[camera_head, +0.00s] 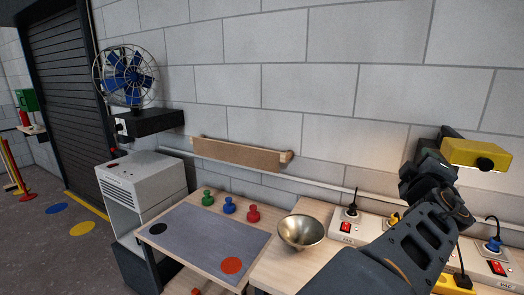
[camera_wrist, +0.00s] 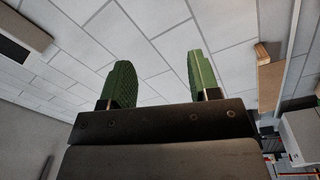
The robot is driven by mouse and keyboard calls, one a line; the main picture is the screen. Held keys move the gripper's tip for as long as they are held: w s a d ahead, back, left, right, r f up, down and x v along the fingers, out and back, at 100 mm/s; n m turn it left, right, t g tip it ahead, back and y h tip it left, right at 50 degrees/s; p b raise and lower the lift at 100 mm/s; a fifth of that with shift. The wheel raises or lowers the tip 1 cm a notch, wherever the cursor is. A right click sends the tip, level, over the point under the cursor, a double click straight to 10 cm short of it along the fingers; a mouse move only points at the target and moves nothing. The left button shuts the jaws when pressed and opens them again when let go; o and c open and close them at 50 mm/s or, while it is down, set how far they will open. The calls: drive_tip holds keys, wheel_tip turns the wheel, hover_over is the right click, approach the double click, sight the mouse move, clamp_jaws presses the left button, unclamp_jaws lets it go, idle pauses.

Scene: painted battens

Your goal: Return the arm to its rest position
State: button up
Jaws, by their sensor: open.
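My arm (camera_head: 415,235) rises from the lower right of the head view, bent up in front of the wall above the power strips. In the wrist view my gripper (camera_wrist: 160,62) shows two green ribbed fingers spread wide apart. Nothing is between them, and only the pale block wall lies behind. In the head view the fingers cannot be made out clearly. A yellow box (camera_head: 476,155) with a black knob appears beside the arm's upper end; I cannot tell what it is fixed to.
A wooden batten rack (camera_head: 240,152) is on the wall. Below, a table with a grey mat (camera_head: 205,235) holds green (camera_head: 208,198), blue (camera_head: 229,205) and red (camera_head: 253,214) pegs. A metal bowl (camera_head: 301,232) and a power strip (camera_head: 345,229) stand near my arm. A fan (camera_head: 127,76) is at left.

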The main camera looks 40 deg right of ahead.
drive_tip(key=w+a+f+m+y, duration=0.2)
drive_tip(key=w+a+f+y, duration=0.2)
drive_tip(key=w+a+f, duration=0.4)
drive_tip(key=w+a+f+m+y, duration=0.1)
drive_tip(key=w+a+f+y, duration=0.4)
drive_tip(key=w+a, duration=0.5)
drive_tip(key=s+a+f+n+g+y, duration=0.1)
drive_tip(key=a+f+y, duration=0.3)
drive_tip(key=a, duration=0.7)
drive_tip(key=s+a+f+n+g+y, duration=0.1)
drive_tip(key=a+f+g+y, duration=0.2)
drive_tip(key=a+f, duration=0.6)
drive_tip(key=a, duration=0.3)
drive_tip(key=shift+a+y, duration=0.15)
drive_tip(key=shift+y, duration=0.25)
drive_tip(key=shift+s+a+f, duration=0.2)
drive_tip(key=shift+s+a, duration=0.1)
drive_tip(key=shift+c, duration=0.4)
